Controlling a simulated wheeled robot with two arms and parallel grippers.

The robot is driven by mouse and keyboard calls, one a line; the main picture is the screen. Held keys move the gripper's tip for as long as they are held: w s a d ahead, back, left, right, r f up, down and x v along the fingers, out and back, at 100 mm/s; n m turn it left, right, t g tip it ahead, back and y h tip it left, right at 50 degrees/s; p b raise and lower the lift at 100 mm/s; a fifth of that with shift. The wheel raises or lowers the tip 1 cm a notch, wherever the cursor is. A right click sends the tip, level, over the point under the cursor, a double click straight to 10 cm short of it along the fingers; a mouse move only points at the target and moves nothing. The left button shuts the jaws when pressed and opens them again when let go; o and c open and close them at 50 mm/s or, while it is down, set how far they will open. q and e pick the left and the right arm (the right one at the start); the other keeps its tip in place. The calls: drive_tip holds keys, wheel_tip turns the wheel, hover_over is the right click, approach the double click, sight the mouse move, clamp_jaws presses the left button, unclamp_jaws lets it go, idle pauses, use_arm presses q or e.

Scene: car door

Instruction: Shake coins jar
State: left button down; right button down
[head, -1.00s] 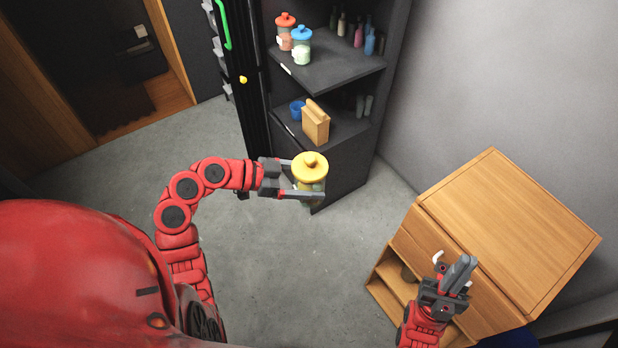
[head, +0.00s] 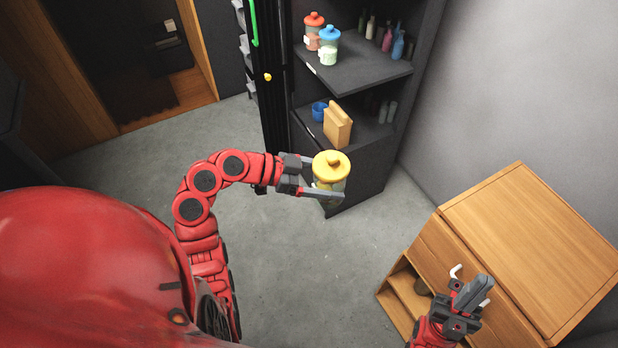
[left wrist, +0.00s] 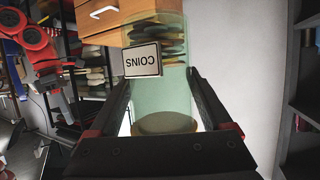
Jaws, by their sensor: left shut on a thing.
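The coins jar (head: 331,166) has a yellow lid with a knob and a clear body. My left gripper (head: 329,182) is shut on the jar's body and holds it in the air above the grey floor, in front of the dark shelf unit. In the left wrist view the jar (left wrist: 165,92) shows between the fingers, its COINS label (left wrist: 142,60) upside down. Coins (left wrist: 160,35) lie stacked at the end of the jar away from the lid. My right gripper (head: 471,294) is empty, its fingers together, in front of the wooden cabinet.
The dark shelf unit (head: 365,73) holds a red-lidded jar (head: 313,30), a blue-lidded jar (head: 329,45), bottles, a blue cup (head: 319,111) and a wooden block (head: 338,127). A wooden cabinet (head: 530,235) stands at right. The floor between is clear.

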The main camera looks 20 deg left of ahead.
sight(345, 181)
use_arm(q)
drive_tip(key=d, duration=0.2)
drive_tip(key=w+d, duration=0.1)
drive_tip(key=d, duration=0.2)
drive_tip(key=shift+w+b, duration=0.2)
drive_tip(key=shift+b, duration=0.1)
drive_tip(key=shift+a, duration=0.1)
drive_tip(key=shift+a, duration=0.1)
drive_tip(key=a+b, duration=0.1)
drive_tip(key=a, duration=0.1)
drive_tip(key=s+a, duration=0.1)
drive_tip(key=a, duration=0.1)
drive_tip(key=shift+f+b, duration=0.1)
drive_tip(key=shift+b, duration=0.3)
drive_tip(key=s+a, duration=0.2)
drive_tip(key=a, duration=0.4)
drive_tip(key=w+d, duration=0.1)
drive_tip(key=d, duration=0.2)
drive_tip(key=w+d, duration=0.1)
drive_tip(key=d, duration=0.3)
drive_tip(key=w+d+b, duration=0.1)
drive_tip(key=d, duration=0.2)
drive_tip(key=shift+d, duration=0.2)
drive_tip(key=shift+a, duration=0.15)
